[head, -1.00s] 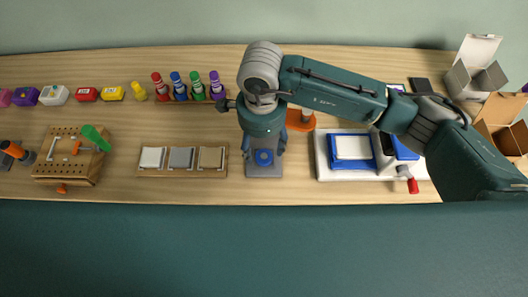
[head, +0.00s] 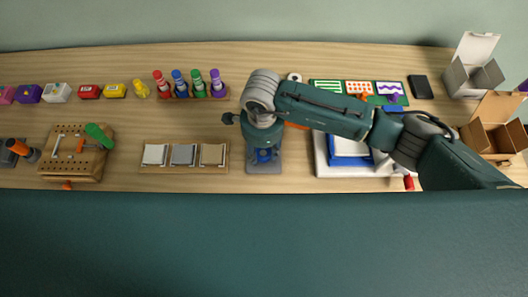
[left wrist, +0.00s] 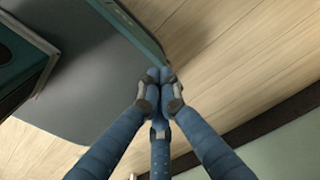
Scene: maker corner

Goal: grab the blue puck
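The blue puck (head: 264,155) is on a small grey pad (head: 264,169) near the front of the bench, in the head view. My right gripper (head: 264,157) points down over it, its fingers spread to either side of the puck. The fingers and palm hide part of the puck, and I see no clear contact. My left gripper (left wrist: 160,78) shows in the left wrist view with its fingertips together and nothing visible between them. It is outside the head view.
Left of the pad is a wooden tray with three tiles (head: 184,155). Right is a white board with a blue frame (head: 349,160), partly under my right arm. Coloured bottles (head: 196,84) stand behind. Open cardboard boxes (head: 493,130) stand at the far right.

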